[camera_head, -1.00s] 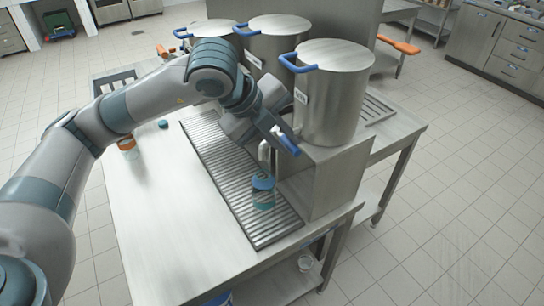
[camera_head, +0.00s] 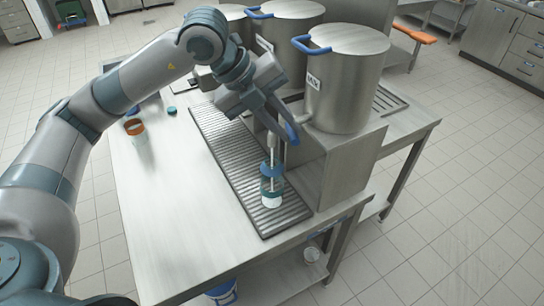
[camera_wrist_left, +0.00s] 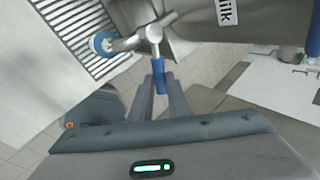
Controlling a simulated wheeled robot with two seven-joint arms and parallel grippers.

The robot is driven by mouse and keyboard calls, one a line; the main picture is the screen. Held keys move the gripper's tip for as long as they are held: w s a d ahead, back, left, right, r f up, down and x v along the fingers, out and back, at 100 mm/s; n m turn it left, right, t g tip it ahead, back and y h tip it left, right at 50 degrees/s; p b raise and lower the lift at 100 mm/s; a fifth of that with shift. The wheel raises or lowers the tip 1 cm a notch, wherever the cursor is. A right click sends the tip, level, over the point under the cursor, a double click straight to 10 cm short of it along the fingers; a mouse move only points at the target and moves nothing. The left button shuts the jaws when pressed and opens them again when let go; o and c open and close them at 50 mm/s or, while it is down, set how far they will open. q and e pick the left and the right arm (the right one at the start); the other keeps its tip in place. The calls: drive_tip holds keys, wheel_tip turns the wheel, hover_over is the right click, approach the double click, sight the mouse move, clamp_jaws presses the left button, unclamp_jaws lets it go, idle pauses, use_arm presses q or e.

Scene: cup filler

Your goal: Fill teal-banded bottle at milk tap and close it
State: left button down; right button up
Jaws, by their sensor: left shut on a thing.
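The teal-banded bottle (camera_head: 271,186) stands upright and open on the drain grate, under the milk tap's spout. White shows in its bottom, and a pale stream seems to run from the spout into it. In the left wrist view its blue-rimmed mouth (camera_wrist_left: 101,43) is below the spout end. The milk pot (camera_head: 346,85) bears a label. My left gripper (camera_head: 287,125) is shut on the tap's blue lever (camera_wrist_left: 158,73), away from the bottle. A teal cap (camera_head: 172,110) lies on the table. My right gripper is not in view.
The drain grate (camera_head: 222,150) runs along the pot stand (camera_head: 345,170). An orange-banded bottle (camera_head: 136,130) stands at the table's left. Two other pots stand behind the milk pot. The near tabletop (camera_head: 185,215) is clear.

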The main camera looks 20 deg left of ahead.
use_arm(q)
drive_tip(key=shift+s+a+m+g+h+b, duration=0.1)
drive_tip(key=shift+a+m+g+h+b, duration=0.15)
drive_tip(key=shift+a+m+g, duration=0.4)
drive_tip(key=shift+s+a+m+g+h+b, duration=0.1)
drive_tip(key=shift+a+m+g+h+b, duration=0.2)
drive_tip(key=shift+m, duration=0.65)
drive_tip(key=shift+a, duration=0.1)
drive_tip(key=shift+w+a+m+g, duration=0.1)
drive_tip(key=shift+a+m+g, duration=0.4)
drive_tip(key=shift+m, duration=0.4)
drive_tip(key=shift+a+m+g, duration=0.45)
drive_tip(key=shift+a+m, duration=0.05)
drive_tip(key=shift+m, duration=0.4)
drive_tip(key=shift+a, duration=0.1)
drive_tip(key=shift+w+a+m+g, duration=0.25)
drive_tip(key=shift+a+m+g, duration=0.35)
drive_tip(key=shift+m, duration=0.5)
idle(3.3)
